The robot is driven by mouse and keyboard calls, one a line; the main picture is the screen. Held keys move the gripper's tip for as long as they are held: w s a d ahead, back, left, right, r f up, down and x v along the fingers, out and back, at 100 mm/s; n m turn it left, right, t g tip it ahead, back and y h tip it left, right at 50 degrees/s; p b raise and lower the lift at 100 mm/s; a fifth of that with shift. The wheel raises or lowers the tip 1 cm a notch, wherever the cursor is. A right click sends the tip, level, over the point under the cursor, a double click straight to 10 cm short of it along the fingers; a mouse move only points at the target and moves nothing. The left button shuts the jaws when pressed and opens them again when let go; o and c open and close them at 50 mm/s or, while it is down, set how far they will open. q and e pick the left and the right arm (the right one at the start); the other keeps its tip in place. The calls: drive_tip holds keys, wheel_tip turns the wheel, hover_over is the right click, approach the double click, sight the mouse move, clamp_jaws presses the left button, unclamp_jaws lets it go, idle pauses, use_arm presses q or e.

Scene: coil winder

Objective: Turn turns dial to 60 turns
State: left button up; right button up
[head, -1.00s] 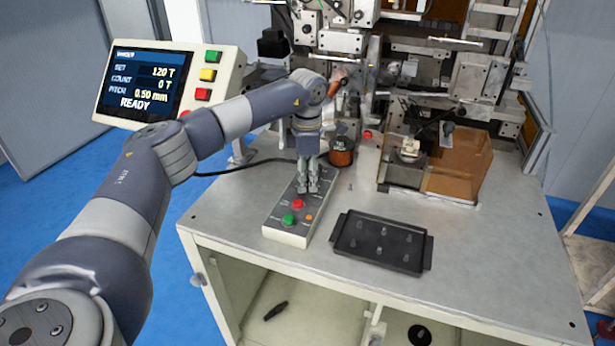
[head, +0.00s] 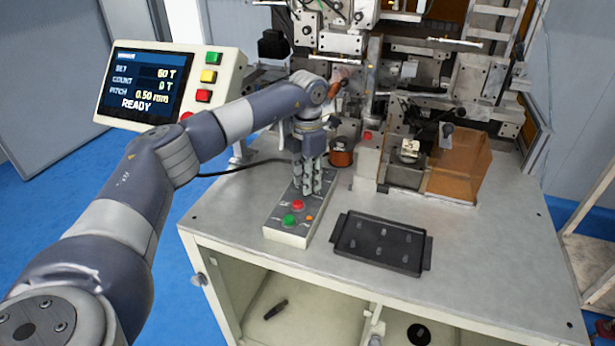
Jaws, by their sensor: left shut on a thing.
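My left gripper (head: 307,190) points down over the back part of the grey control box (head: 288,238) on the table. It is shut on the turns dial, which its fingers hide. In front of it on the box are a red button (head: 297,205), a green button (head: 289,220) and a small orange button (head: 309,217). The display screen (head: 142,83) at the upper left reads SET 60 T, COUNT 0 T, PITCH 0.50 mm and READY. My right gripper is not in view.
A black tray (head: 345,250) with several small pegs lies right of the control box. A copper wire spool (head: 341,155) stands behind my gripper. The winder machine (head: 480,75) with an orange guard (head: 462,165) fills the back. The table's (head: 490,255) right side is clear.

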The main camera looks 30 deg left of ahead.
use_arm(q)
drive_tip(key=shift+n, duration=1.3)
drive_tip(key=shift+r, duration=0.1)
drive_tip(key=o, duration=1.1)
drive_tip(key=shift+r, duration=0.1)
wheel_tip(320, 180, up, 12)
drive_tip(key=shift+f, duration=0.15)
drive_tip(key=shift+f, duration=0.1)
